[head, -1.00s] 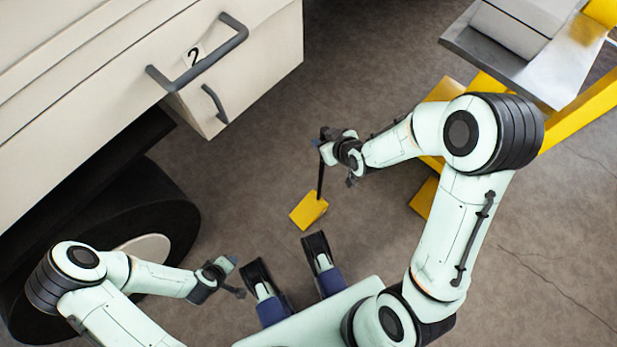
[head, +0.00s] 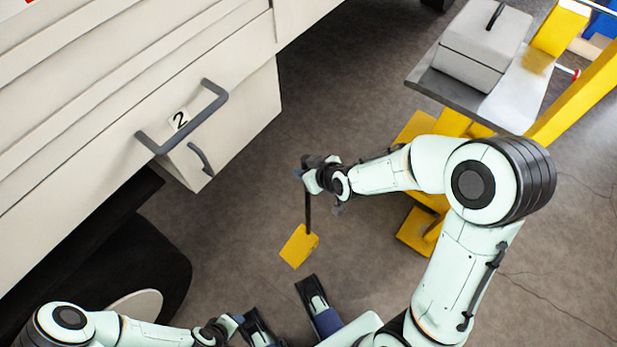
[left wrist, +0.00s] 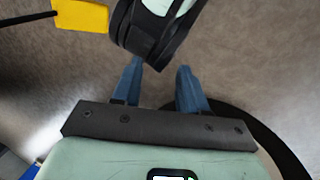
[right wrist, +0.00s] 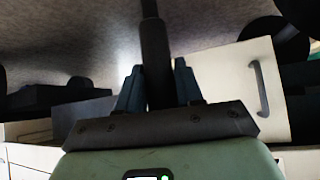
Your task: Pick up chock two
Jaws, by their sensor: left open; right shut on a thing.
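Chock two appears to be the yellow block (head: 299,246) with a long dark handle, seen near the middle of the head view; I see no number on it. My right gripper (head: 309,176) is shut on the upper end of that handle, with the block hanging below it. I cannot tell whether the block touches the floor. In the right wrist view the dark handle (right wrist: 156,50) runs between the fingers. The block also shows at the top left of the left wrist view (left wrist: 80,17). My left gripper (left wrist: 157,75) is open and empty, low in the head view.
A pale vehicle body (head: 240,120) with a handle and a "2" label (head: 179,120) stands at left, above a dark wheel (head: 160,265). A yellow stand with a metal shelf (head: 515,100) bearing a grey box (head: 485,45) is at right. Floor between is clear.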

